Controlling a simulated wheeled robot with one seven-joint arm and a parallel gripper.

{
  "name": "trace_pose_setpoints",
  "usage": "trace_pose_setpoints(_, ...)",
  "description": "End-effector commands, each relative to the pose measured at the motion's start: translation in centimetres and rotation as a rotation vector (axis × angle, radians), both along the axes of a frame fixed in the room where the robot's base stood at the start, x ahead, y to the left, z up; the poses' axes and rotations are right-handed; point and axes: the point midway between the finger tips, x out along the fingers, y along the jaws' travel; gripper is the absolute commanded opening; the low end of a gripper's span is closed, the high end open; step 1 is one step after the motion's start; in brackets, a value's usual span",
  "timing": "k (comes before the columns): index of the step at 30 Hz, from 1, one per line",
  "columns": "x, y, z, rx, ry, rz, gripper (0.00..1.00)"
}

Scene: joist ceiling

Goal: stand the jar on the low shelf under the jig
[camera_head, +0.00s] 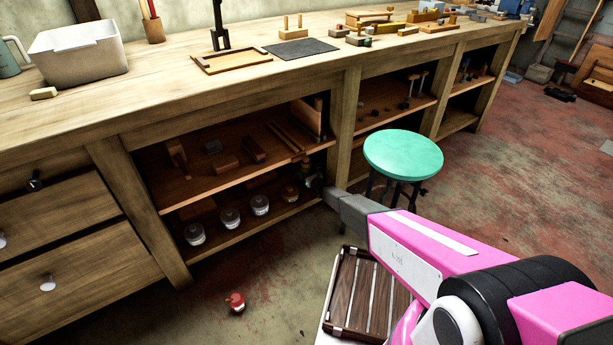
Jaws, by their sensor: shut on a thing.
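My gripper (306,187) reaches into the open bay under the workbench, at the right end of its low shelf (233,237). It is small and dark here, and shut on what looks like an amber jar (290,193). The jar looks upright, close to the low shelf; whether it touches the board I cannot tell. To its left stand pale-lidded jars (260,205), (229,217) and (194,234) in a row. A wooden block with two upright pegs (293,29) on the bench top may be the jig; I cannot be sure.
The middle shelf (215,190) with wood blocks hangs over the low shelf. A bench post (343,120) and a green stool (403,155) stand right of the bay. A slatted crate (368,295) is below my arm. A small red object (235,302) lies on the floor.

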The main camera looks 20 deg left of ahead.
Motion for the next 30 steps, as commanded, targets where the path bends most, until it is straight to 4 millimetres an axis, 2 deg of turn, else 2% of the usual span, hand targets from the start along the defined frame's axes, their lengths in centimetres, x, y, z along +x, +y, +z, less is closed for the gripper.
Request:
trace_pose_setpoints(3, 0.06, 0.02, -1.33, 0.002, -0.001, 0.001, 0.38)
trace_pose_setpoints(14, 0.0, 0.01, -1.57, 0.002, -0.001, 0.001, 0.38)
trace_pose_setpoints(15, -0.01, -0.01, -1.58, 0.0, -0.001, 0.0, 0.88)
trace_pose_setpoints(16, -0.01, -0.01, -1.58, 0.0, -0.001, 0.0, 0.97)
trace_pose_setpoints(17, -0.01, -0.01, -1.58, 0.0, -0.001, 0.0, 1.0)
trace_pose_setpoints(26, -0.03, -0.02, -1.33, 0.001, -0.001, 0.0, 1.0)
trace_pose_setpoints(30, -0.75, -0.86, -1.27, 0.0, 0.0, -0.001, 1.0)
